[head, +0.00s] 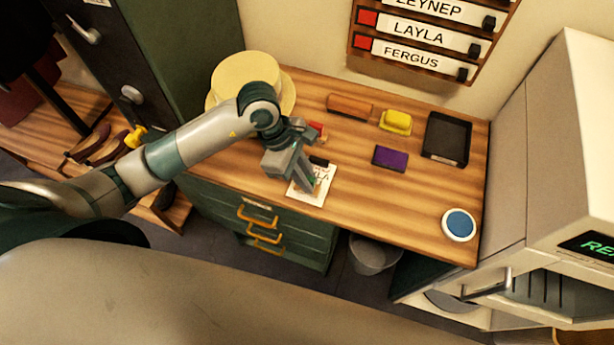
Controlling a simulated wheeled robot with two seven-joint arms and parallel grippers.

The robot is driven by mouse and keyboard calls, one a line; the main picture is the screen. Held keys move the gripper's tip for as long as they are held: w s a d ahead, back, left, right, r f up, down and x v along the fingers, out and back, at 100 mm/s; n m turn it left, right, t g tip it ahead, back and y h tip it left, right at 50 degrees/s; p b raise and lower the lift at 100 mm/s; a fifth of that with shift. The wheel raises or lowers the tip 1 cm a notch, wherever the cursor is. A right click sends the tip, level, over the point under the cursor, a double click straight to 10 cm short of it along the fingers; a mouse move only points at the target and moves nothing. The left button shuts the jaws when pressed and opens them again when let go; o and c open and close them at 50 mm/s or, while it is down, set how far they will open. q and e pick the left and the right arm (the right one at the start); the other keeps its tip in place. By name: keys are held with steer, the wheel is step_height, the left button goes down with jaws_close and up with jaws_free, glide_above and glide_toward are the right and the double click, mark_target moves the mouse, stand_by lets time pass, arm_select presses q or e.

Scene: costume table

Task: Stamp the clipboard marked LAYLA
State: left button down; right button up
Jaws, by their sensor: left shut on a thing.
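The clipboard (305,197) lies near the front edge of the wooden table, with a white sheet and a dark clip at its top. Part of a name ending in "LA" shows on the sheet; the rest is covered by my gripper. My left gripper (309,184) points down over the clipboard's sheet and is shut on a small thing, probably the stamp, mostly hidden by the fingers. I cannot tell whether it touches the paper. My right gripper is not in view.
Behind are a cream hat (245,72), a brown block (350,106), a yellow object (396,122), a purple pad (390,157) and a black tray (446,138). A round blue pad (459,224) sits front right. A wall rack (425,34) bears names including LAYLA. A white cabinet stands right.

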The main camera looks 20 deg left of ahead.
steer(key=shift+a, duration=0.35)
arm_select(q)
steer(key=shift+f+b, duration=0.45)
steer(key=shift+b, duration=0.05)
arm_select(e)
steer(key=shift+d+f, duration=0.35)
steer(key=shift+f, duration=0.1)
arm_select(q)
steer(key=shift+f, duration=0.1)
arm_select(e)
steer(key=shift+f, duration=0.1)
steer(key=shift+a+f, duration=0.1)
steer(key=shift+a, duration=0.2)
arm_select(q)
steer(key=shift+s+f+b, duration=0.1)
steer(key=shift+f+b, duration=0.05)
steer(key=shift+b, duration=0.35)
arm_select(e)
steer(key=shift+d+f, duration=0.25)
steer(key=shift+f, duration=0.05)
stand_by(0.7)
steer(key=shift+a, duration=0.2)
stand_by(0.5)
